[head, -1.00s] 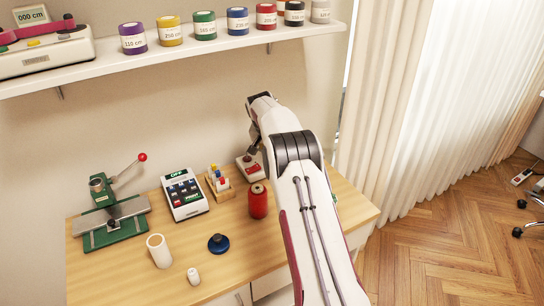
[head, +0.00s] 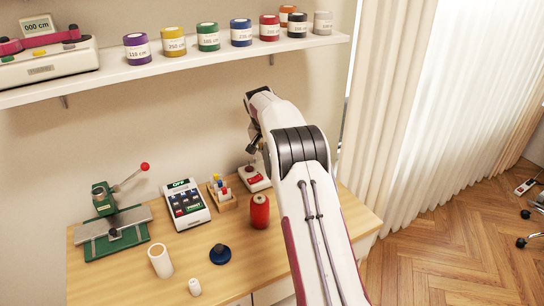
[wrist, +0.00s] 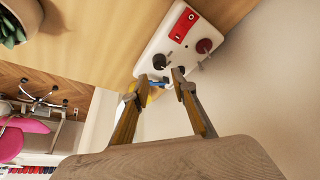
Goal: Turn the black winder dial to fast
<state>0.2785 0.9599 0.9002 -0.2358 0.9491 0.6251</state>
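The winder is a white box with a red label (wrist: 183,25); it also shows in the head view as a white box (head: 255,180) at the back right of the table. In the wrist view it carries a dark reddish knob (wrist: 205,46) and a smaller black dial (wrist: 160,62). My gripper (wrist: 167,77) has its two fingertips apart, just below the black dial in the picture. Nothing is clearly held between them. I cannot tell whether a fingertip touches the dial. In the head view my arm mostly hides the gripper and part of the winder.
A red spool (head: 260,212) stands in front of the winder. A wooden rack (head: 222,200) and a keypad device (head: 186,205) are to its left. A blue-black round item (head: 220,254) and a green press (head: 112,225) lie further left. A wall shelf (head: 180,66) runs above.

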